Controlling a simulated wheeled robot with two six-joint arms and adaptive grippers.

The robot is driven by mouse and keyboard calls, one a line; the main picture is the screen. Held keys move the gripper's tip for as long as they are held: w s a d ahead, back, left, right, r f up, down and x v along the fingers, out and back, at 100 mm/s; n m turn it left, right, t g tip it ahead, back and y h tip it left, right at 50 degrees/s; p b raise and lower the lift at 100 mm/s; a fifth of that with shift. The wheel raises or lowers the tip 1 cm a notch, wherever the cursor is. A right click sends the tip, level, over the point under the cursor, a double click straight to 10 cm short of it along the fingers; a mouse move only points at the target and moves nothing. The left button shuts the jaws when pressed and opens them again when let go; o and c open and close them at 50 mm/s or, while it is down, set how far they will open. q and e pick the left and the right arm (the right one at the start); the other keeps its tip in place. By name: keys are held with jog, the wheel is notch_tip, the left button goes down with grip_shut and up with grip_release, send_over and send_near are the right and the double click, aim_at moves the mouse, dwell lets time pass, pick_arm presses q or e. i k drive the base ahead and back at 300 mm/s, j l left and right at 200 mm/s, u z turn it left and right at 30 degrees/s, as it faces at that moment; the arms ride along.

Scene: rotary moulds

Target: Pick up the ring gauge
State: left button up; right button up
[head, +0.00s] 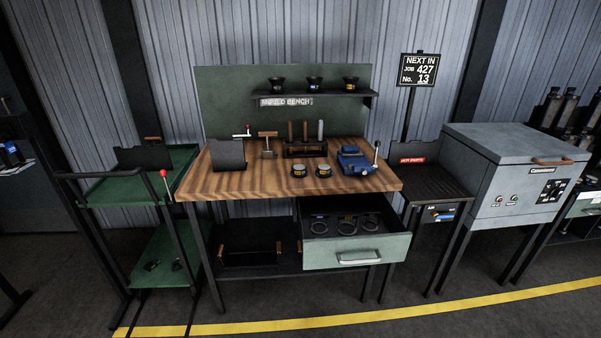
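Three ring-shaped items lie side by side in the open drawer (352,250) of the wooden bench: a left ring (320,227), a middle ring (347,229) and a right ring (371,223). They look like ring gauges, but I cannot tell which one is the task's ring gauge. They are small and dark in this view, with bluish or light marks near some of them. Neither of my grippers is in view.
The wooden bench top (240,183) carries a blue vise (355,161), two dark round pieces and a tool rack. A green cart (113,190) stands left. A dark side table (436,183) and a grey oven (515,160) stand right. Open floor lies in front.

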aim_at(355, 216)
jog(key=i+l, duration=0.15)
jog(key=i, duration=0.2)
jog(key=i+l, duration=0.2)
jog(key=i, duration=0.2)
jog(key=i+l, duration=0.15)
jog(key=i, duration=0.2)
jog(key=z, duration=0.05)
